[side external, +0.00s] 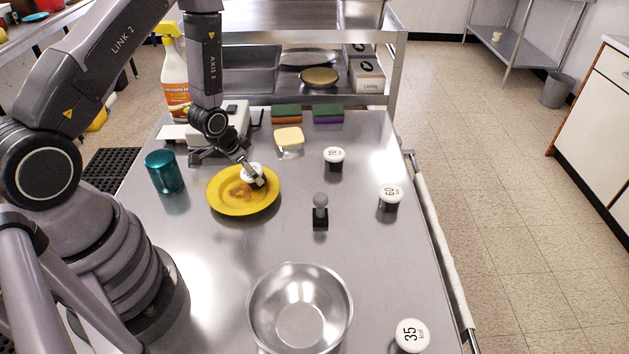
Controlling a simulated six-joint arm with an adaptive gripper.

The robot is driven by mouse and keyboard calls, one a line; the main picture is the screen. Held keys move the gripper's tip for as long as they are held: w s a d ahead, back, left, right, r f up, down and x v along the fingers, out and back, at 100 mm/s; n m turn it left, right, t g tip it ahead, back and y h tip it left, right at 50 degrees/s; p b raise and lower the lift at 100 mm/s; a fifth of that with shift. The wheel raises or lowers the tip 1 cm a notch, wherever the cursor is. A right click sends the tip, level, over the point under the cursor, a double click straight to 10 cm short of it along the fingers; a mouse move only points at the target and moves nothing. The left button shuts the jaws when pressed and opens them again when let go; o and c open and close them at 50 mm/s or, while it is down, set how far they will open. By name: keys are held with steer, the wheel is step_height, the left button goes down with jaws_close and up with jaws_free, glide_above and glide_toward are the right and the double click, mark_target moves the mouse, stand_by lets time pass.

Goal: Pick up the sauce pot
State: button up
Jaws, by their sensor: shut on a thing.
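My gripper (256,180) reaches down over the right part of a yellow plate (216,203) that carries a brown stain. It is shut on a small white-topped sauce pot (248,171), partly hidden by the fingers. I cannot tell whether the pot touches the plate. Similar dark pots with white numbered lids stand apart on the table: one marked 70 (334,155), one marked 60 (390,194) and one marked 35 (412,336).
A steel bowl (300,338) stands at the front, a teal cup (164,172) left of the plate. A small grey-knobbed black object (320,214) stands right of it. Sponges (286,113), a butter-coloured block (289,137) and a spray bottle (174,75) are behind.

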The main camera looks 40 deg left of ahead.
mark_target(245, 192)
step_height(245, 192, up, 9)
steer(key=shift+a, duration=0.1)
steer(key=f+n+g, duration=0.1)
steer(key=n, duration=0.1)
steer(key=s+f+n+g, duration=0.1)
steer(key=f+n, duration=0.1)
steer(key=n, duration=0.1)
steer(key=s+f+n+g, duration=0.1)
steer(key=f+n, duration=0.1)
steer(key=shift+s+a+f+y, duration=0.1)
steer(key=shift+s+a+y, duration=0.1)
steer(key=shift+y, duration=0.2)
steer(key=shift+s+d+f+n+g, duration=0.25)
steer(key=shift+f+n+g, duration=0.3)
steer(key=shift+n, duration=0.35)
steer(key=shift+f, duration=1.55)
steer(key=shift+f, duration=0.1)
steer(key=o, duration=1.2)
